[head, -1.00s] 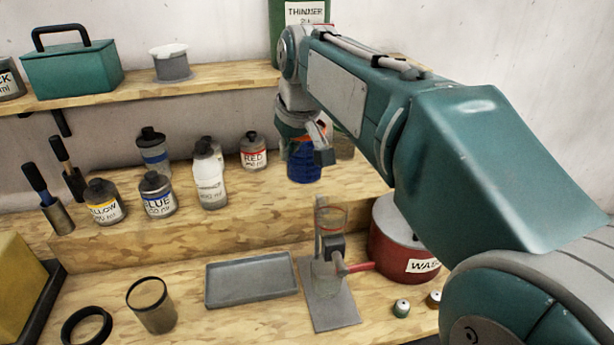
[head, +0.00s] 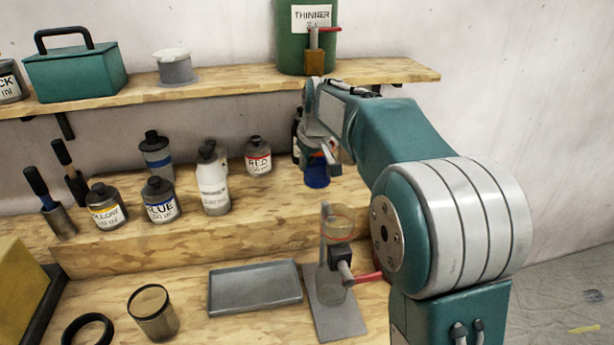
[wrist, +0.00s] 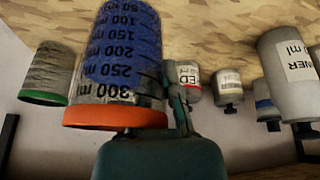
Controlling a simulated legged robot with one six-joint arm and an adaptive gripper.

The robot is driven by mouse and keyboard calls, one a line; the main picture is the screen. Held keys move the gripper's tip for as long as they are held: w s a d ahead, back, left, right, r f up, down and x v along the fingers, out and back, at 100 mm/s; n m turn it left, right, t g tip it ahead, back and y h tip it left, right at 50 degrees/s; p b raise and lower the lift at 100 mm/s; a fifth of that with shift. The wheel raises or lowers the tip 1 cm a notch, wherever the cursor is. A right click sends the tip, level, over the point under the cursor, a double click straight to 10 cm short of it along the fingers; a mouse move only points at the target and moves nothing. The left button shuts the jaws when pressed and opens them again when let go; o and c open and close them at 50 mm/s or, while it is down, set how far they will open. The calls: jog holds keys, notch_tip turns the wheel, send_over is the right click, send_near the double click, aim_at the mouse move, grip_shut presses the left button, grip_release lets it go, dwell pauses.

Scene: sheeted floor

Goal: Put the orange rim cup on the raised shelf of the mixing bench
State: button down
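The orange rim cup (wrist: 115,117) fills the left of the wrist view, with dark blue content and printed volume marks. Its base is cut off at the top edge. In the head view its blue lower part (head: 317,176) shows below my gripper (head: 330,153), over the right part of the raised shelf (head: 250,205). My gripper also shows in the wrist view (wrist: 177,102), with one finger against the cup's right side; the other is hidden. It appears shut on the cup. I cannot tell whether the base touches the shelf.
Bottles, including the red-label one (head: 258,156) and a white one (head: 213,187), stand on the shelf left of the cup. A green-rimmed cup (wrist: 50,75) is nearby. Below are a grey tray (head: 255,287) and a stand (head: 335,315). An upper board (head: 220,92) holds a thinner can.

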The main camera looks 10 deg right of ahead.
aim_at(307, 177)
jog(key=shift+w+d+f, duration=0.15)
jog(key=shift+w+f, duration=0.25)
jog(key=shift+f, duration=0.05)
jog(key=shift+w+d+f, duration=0.1)
jog(key=shift+w+f, duration=0.05)
jog(key=shift+f, duration=0.8)
jog(key=shift+w+f, duration=0.1)
jog(key=shift+f, duration=0.8)
jog(key=shift+f, duration=0.1)
jog(key=c, duration=0.8)
grip_release()
